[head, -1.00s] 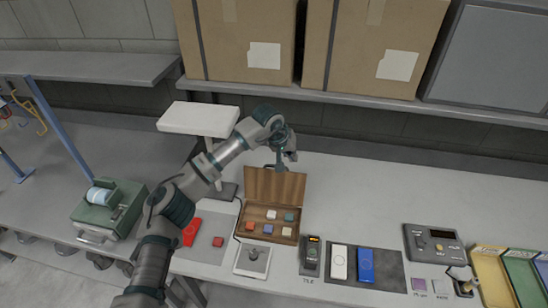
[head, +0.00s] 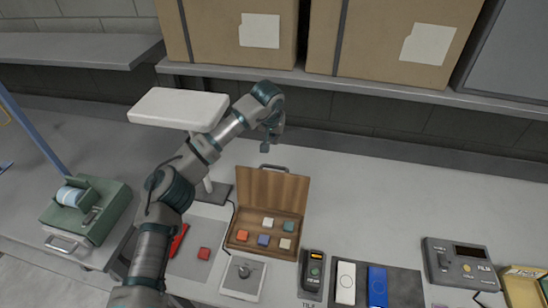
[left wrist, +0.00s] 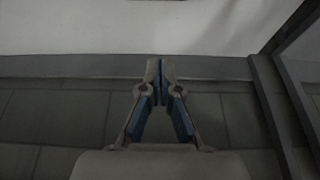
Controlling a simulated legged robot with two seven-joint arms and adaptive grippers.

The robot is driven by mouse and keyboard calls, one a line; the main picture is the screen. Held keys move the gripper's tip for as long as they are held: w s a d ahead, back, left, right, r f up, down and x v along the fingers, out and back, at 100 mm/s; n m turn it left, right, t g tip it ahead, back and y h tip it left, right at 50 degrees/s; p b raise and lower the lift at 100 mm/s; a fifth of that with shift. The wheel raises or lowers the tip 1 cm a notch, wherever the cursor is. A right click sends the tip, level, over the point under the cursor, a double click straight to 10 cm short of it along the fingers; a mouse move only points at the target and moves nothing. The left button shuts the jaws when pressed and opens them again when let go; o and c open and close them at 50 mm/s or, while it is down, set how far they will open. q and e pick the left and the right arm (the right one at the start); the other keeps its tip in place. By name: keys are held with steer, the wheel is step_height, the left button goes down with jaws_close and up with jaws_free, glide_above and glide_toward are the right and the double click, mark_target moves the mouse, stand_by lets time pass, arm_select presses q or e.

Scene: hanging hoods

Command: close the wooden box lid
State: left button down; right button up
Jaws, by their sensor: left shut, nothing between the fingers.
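The wooden box (head: 243,243) stands on the grey bench with its lid (head: 272,191) raised, leaning up at the back. Several small coloured blocks sit in its compartments, and a metal handle (head: 273,167) is on the lid's top edge. My left gripper (head: 266,148) is above and behind the lid, a little left of the handle, apart from it and empty. In the left wrist view the left gripper (left wrist: 160,66) is shut with its fingertips together, and the box is not seen there. My right gripper is not in view.
A white lamp head (head: 180,109) stands left of the box beside my left arm. Cardboard boxes (head: 390,40) sit on a shelf above. A dial panel (head: 242,278) and a dark handheld device (head: 313,270) lie in front. The bench right of the lid is clear.

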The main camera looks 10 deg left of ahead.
arm_select(q)
steer(key=a+x, duration=0.1)
steer(key=x, duration=0.9)
steer(key=shift+s+p, duration=0.5)
steer(key=shift+s, duration=1.6)
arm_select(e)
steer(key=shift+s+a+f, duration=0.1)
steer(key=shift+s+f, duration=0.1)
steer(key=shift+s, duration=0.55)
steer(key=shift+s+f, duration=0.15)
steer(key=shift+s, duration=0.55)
